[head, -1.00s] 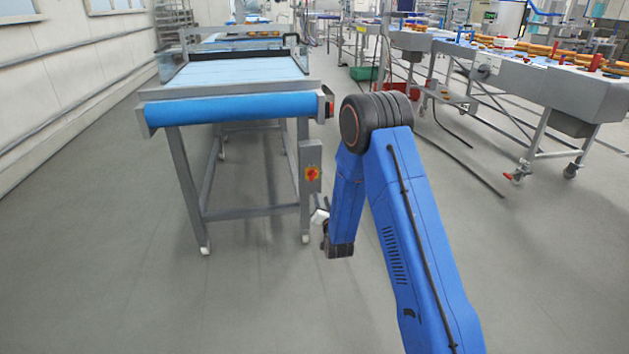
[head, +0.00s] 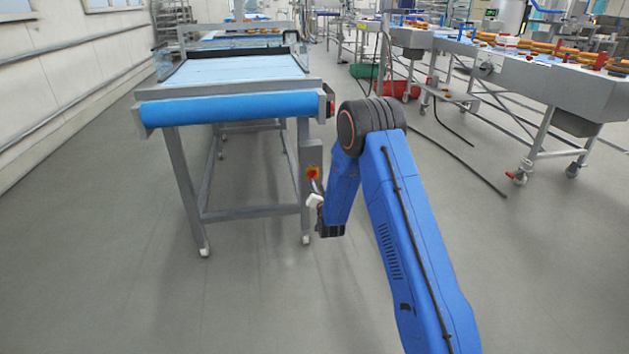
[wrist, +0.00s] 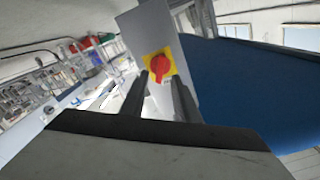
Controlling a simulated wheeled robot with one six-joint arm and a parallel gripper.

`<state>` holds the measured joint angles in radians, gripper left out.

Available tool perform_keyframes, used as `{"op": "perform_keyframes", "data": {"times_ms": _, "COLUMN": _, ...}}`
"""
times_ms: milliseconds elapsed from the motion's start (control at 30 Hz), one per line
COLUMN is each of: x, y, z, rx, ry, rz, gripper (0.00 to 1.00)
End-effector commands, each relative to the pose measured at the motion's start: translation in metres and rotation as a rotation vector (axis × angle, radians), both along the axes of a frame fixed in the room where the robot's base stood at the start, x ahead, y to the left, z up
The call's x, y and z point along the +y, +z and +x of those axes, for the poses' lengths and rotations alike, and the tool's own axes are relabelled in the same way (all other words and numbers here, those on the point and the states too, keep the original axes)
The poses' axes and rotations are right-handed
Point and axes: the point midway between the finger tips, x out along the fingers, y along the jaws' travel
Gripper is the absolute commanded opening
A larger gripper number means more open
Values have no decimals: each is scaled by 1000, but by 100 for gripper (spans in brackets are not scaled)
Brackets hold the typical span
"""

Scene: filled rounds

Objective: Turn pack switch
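The pack switch is a red rotary knob on a yellow plate (head: 312,173), on a grey box at the conveyor's near right leg. In the wrist view the red knob (wrist: 159,67) shows whole, just beyond my fingertips. My gripper (wrist: 160,86) is open and empty, with a dark finger to each side of the knob's line and a gap between them. In the head view my gripper (head: 316,193) is small and partly hidden by my wrist, just below the switch. Contact with the knob cannot be made out.
The switch box hangs under a blue-belt conveyor (head: 228,107) on metal legs. A red button (head: 331,106) sits at the belt's right end. Another conveyor line (head: 560,85) with food rounds stands at the right. The grey floor in front is clear.

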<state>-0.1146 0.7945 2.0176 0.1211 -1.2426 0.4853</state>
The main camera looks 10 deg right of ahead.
Motion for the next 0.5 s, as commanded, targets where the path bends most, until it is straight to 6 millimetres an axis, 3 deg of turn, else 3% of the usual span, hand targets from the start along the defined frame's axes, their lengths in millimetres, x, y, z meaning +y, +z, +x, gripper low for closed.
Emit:
{"op": "perform_keyframes", "data": {"times_ms": 200, "x": 0, "y": 0, "z": 35, "rx": -1, "ry": -1, "rz": 0, "gripper": 29}}
{"op": "perform_keyframes", "data": {"times_ms": 500, "x": 0, "y": 0, "z": 56, "rx": 0, "ry": 0, "rz": 0, "gripper": 29}}
